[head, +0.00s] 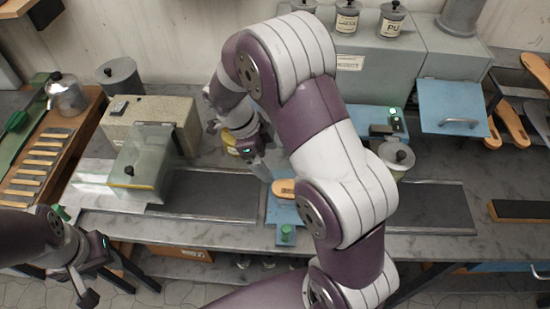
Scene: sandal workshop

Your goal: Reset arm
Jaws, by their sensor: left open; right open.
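My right arm rises from the bottom, bends over the bench and ends in my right gripper (262,168), which is open and points down over the middle of the bench. A tan sandal sole (284,187) lies on a blue plate (281,212) just right of and below that gripper; my arm hides the sole's right end. I see no contact between gripper and sole. My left gripper (88,296) is open at the lower left, in front of the bench's front edge, with nothing seen in it.
A beige machine with a clear guard (140,165) stands on the left. Dark belts (210,194) run along the bench. A blue-flapped box (452,105) and sandal soles (512,122) are at the right. A lidded pot (397,158) stands close to my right arm. Jars (391,20) stand behind.

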